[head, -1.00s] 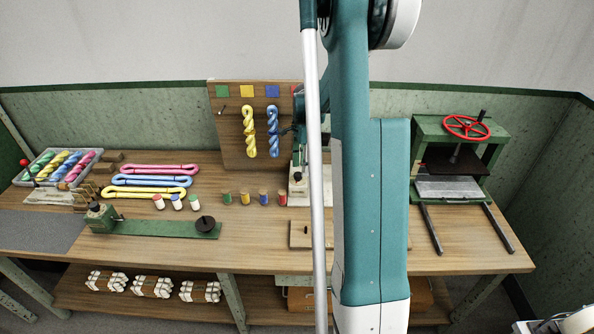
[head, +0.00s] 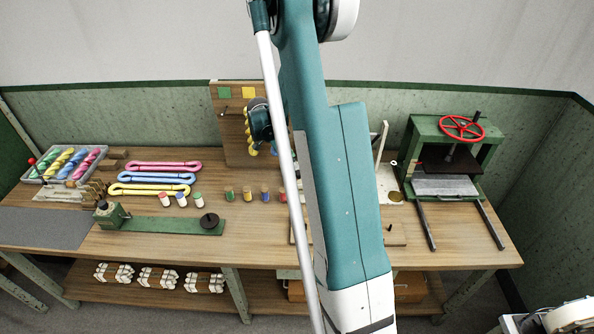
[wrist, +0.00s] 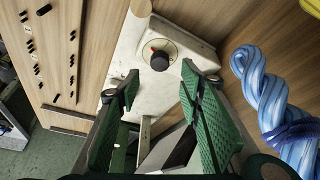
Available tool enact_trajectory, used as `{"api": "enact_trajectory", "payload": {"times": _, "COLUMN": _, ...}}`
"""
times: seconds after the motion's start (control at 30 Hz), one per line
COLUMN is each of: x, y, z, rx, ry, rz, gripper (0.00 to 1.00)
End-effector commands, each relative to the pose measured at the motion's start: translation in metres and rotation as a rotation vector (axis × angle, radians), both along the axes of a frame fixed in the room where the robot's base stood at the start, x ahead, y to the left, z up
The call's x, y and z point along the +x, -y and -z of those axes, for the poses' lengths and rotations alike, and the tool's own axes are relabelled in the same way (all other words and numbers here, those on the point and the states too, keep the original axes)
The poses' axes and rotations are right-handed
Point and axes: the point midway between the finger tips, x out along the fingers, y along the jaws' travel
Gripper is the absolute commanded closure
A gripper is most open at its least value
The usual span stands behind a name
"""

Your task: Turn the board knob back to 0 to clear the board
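The black knob (wrist: 159,60) sits in a pale dial ring with a red mark on a cream housing (wrist: 187,30) in the wrist view. Its setting is too small to read. My gripper (wrist: 158,79) is open and empty, its green fingers spread either side of the knob and short of it in the picture. A blue twisted skein (wrist: 275,105) hangs to the right. In the head view the wooden board (head: 232,153) stands at the back of the bench, with part of a yellow skein (head: 246,128) showing. My arm hides the knob and gripper fingers there.
Several small coloured-band bobbins (head: 247,194) stand in front of the board. A green press with a red handwheel (head: 462,127) is at the right. Looped skeins (head: 160,167) and a skein tray (head: 45,180) lie at the left. Bare bench shows at the front.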

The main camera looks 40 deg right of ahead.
Motion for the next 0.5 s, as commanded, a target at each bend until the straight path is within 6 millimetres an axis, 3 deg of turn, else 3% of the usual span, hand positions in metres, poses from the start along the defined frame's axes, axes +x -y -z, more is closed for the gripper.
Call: {"api": "enact_trajectory", "payload": {"times": 0.5, "x": -0.002, "y": 0.006, "z": 0.013, "rx": 0.001, "ry": 0.0, "rz": 0.001, "gripper": 0.63}}
